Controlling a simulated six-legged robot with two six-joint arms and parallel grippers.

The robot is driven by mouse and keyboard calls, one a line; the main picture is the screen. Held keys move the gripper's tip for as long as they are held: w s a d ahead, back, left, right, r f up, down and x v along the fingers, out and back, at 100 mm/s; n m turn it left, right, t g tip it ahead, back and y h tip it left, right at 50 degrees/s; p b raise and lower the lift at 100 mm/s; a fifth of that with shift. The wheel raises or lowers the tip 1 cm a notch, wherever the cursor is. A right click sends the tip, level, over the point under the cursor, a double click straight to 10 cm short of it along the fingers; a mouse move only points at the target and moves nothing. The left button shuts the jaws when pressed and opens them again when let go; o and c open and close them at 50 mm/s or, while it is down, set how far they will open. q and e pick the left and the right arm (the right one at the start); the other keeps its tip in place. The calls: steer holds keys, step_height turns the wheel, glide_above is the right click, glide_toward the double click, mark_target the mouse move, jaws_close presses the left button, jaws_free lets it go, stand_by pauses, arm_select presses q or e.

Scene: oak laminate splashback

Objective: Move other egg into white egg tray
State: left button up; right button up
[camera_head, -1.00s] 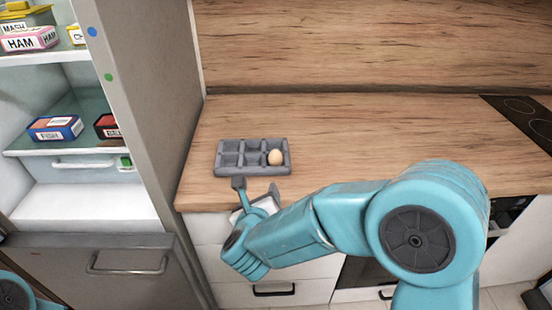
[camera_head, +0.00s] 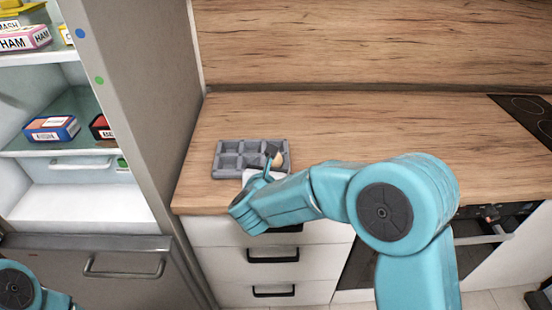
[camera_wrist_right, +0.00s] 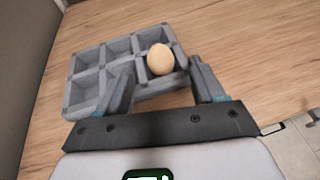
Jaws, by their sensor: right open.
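One tan egg (camera_head: 279,160) sits in a right-hand compartment of the egg tray (camera_head: 228,161), which looks grey and stands on the counter. The wrist view shows the egg (camera_wrist_right: 160,59) in a corner compartment of the tray (camera_wrist_right: 81,94), the other compartments looking empty. My right gripper (camera_head: 271,156) is at the tray's right end, partly hiding the egg in the head view. In the wrist view the right gripper (camera_wrist_right: 160,83) is open, with its fingers on either side of the egg's compartment and nothing held. Of my left arm, only a part shows at the lower left; its gripper is out of view.
The wooden counter (camera_head: 380,140) is clear right of the tray up to the black hob (camera_head: 530,115). An open fridge at the left holds a ham box (camera_head: 24,38) and a blue-and-red box (camera_head: 52,129). Drawers (camera_head: 272,265) are below the counter.

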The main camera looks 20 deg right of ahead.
steer(key=p+x, duration=0.1)
steer(key=x, duration=0.4)
steer(key=shift+p, duration=0.3)
steer(key=shift+s+a, duration=0.1)
steer(key=c, duration=1.1)
steer(key=shift+c, duration=0.6)
